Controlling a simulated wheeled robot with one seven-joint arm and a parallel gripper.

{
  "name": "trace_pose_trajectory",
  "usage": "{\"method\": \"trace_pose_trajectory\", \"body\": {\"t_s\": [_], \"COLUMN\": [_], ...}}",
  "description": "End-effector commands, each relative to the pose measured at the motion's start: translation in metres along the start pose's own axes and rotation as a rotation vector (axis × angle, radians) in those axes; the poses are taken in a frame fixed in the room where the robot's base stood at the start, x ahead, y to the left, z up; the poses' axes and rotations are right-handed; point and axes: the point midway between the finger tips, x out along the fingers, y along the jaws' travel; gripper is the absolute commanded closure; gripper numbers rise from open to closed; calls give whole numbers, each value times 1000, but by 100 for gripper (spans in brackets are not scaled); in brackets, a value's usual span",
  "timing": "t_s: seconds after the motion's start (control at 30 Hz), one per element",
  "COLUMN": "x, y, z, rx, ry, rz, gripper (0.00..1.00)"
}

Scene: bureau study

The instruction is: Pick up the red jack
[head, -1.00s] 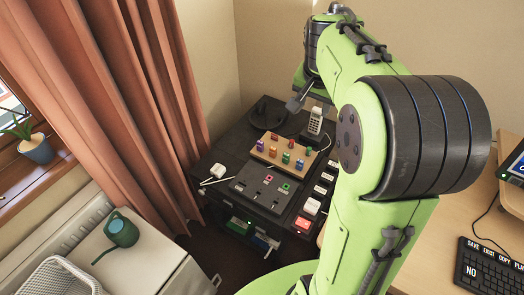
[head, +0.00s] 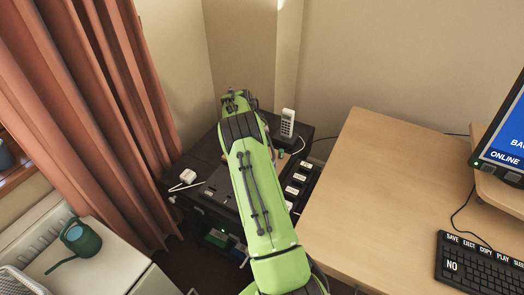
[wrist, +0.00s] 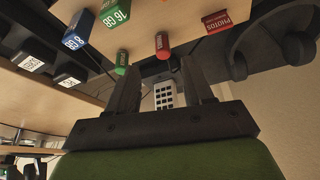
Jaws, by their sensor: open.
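The red jack (wrist: 162,45) is a small red cylinder on the wooden board (wrist: 163,14), seen in the wrist view. It lies ahead of my gripper (wrist: 163,66), in line with the gap between the two fingers. The fingers are apart, and nothing shows held in them. A green jack (wrist: 122,60) stands to the left of the red one, near the left fingertip. In the head view my arm covers the red jack, most of the board and my gripper. One green jack (head: 281,154) shows beside the arm.
A cordless phone (head: 287,123) stands behind the board; it shows between the fingers in the wrist view (wrist: 163,92). Blue (wrist: 78,40), green (wrist: 114,12) and red (wrist: 225,22) labelled blocks are close by. The wooden desk (head: 385,185) lies right, curtains (head: 95,110) left.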

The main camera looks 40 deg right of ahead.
Motion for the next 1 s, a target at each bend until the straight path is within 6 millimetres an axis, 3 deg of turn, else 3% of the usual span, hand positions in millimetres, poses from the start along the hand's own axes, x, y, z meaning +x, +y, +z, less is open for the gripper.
{"method": "trace_pose_trajectory", "body": {"t_s": [0.4,0.67,1.0], "x": [68,72,72], "y": [-5,-5,-5], "z": [0,-1,-1], "rx": [-1,-1,-1], "ry": [1,1,1], "rz": [0,-2,-2], "gripper": [49,49,98]}}
